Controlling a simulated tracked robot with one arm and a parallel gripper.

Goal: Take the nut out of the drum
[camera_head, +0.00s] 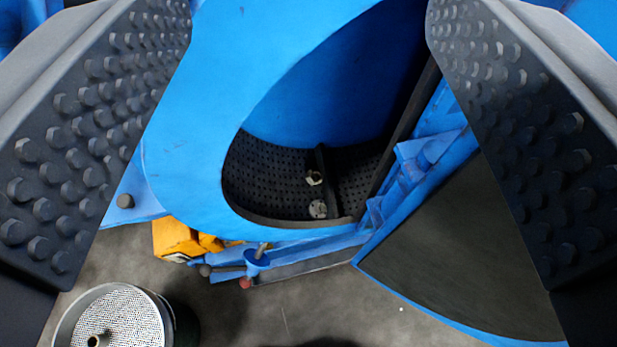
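The blue drum blaster (195,140) fills the middle of the view, with its round opening facing me. Inside is the dark perforated drum (265,178). A small metal nut (314,178) lies in the drum beside a dark rib. A round grey metal piece (318,209) lies just below it, near the lower rim. My gripper (310,25) is open, with its two black studded fingers wide apart at the left and right of the view. Nothing is between the fingers close up; the drum opening lies beyond them.
A round container with a perforated metal top (117,318) stands on the floor at lower left. A blue-edged dark panel (465,255), apparently the door, hangs at right. A yellow part (178,238) and a red-knobbed lever (246,283) sit below the drum. Grey floor (310,310) is clear at lower middle.

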